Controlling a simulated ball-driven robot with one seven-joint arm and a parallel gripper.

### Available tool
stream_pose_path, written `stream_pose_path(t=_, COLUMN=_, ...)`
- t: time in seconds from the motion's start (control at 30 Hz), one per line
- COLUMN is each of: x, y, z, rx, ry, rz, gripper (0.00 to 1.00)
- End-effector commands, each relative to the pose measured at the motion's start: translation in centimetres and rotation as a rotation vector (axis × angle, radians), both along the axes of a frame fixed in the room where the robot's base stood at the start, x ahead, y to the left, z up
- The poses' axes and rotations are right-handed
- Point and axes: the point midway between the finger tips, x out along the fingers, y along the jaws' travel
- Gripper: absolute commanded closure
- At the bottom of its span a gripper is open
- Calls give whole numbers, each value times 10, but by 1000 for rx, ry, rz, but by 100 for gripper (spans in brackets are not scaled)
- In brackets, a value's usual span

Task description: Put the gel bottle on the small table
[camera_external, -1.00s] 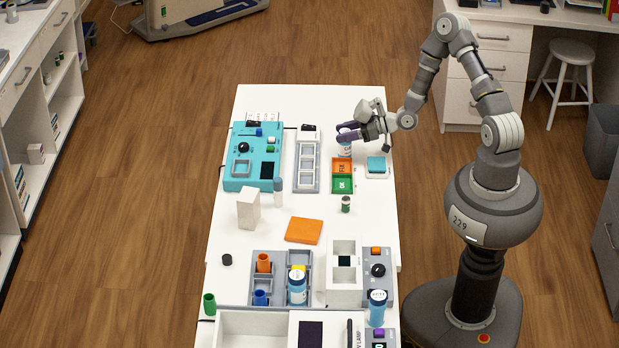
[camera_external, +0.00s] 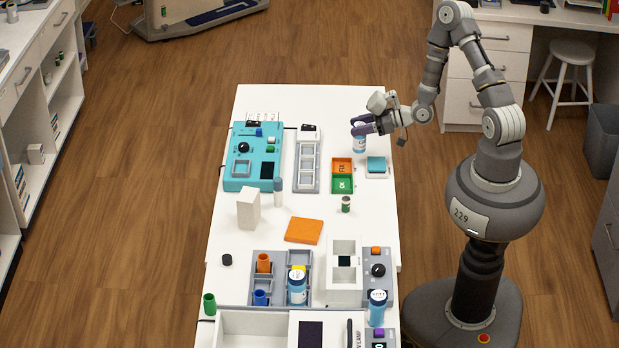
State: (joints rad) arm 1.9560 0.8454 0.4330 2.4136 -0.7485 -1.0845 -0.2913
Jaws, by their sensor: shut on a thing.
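My gripper (camera_external: 362,126) is shut on a small white bottle with a blue label (camera_external: 359,145), held upright over the far right part of the long white table (camera_external: 265,98). Its label is too small to read, so I cannot tell for sure that it is the gel bottle. The fingers hide part of its top. I cannot tell whether its base touches the table. No separate small table is clearly identifiable.
An orange and green tray (camera_external: 342,184) and a white pad with a teal top (camera_external: 376,166) lie just in front of the held bottle. A teal device (camera_external: 240,176) and a grey rack (camera_external: 307,165) stand left. A white stool (camera_external: 570,70) stands on the floor at right.

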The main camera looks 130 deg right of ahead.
Motion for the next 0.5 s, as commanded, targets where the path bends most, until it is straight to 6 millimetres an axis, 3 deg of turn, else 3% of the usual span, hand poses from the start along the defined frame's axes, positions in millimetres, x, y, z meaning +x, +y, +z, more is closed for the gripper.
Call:
stream_pose_path(t=0.2, x=-23, y=58, z=12, rx=8, ry=-2, rz=-1, gripper=91)
stream_pose_path(t=0.5, x=-33, y=85, z=15, rx=5, ry=-1, rz=0, gripper=91)
